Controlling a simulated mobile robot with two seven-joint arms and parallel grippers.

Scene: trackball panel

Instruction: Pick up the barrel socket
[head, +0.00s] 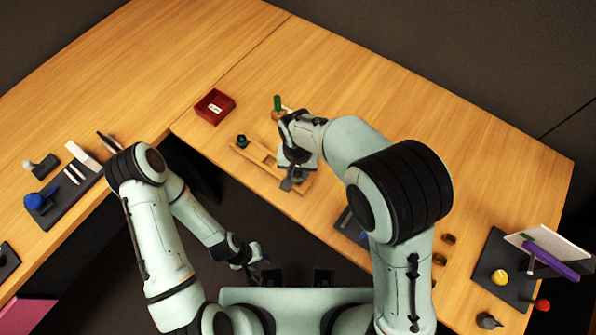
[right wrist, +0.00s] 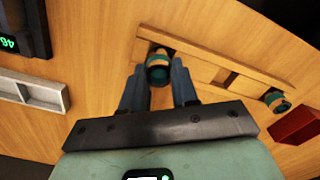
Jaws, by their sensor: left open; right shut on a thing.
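A wooden rack (head: 252,153) lies on the table, left of my right gripper (head: 288,183) in the head view. In the right wrist view, my right gripper (right wrist: 158,85) is shut on a short teal and black cylinder, the barrel socket (right wrist: 158,70), between its fingertips. The socket is at one end of the rack (right wrist: 205,67); I cannot tell whether it is clear of the wood. A similar dark-topped teal piece (right wrist: 277,100) is at the rack's other end, also in the head view (head: 242,140). My left gripper (head: 255,277) is open and empty, below the table edge.
A red tray (head: 214,107) stands beyond the rack. A green upright piece (head: 277,103) is near my right wrist. A dark board with a yellow knob (head: 500,277) is at the right, another with a blue knob (head: 34,202) at the left. The table's far part is clear.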

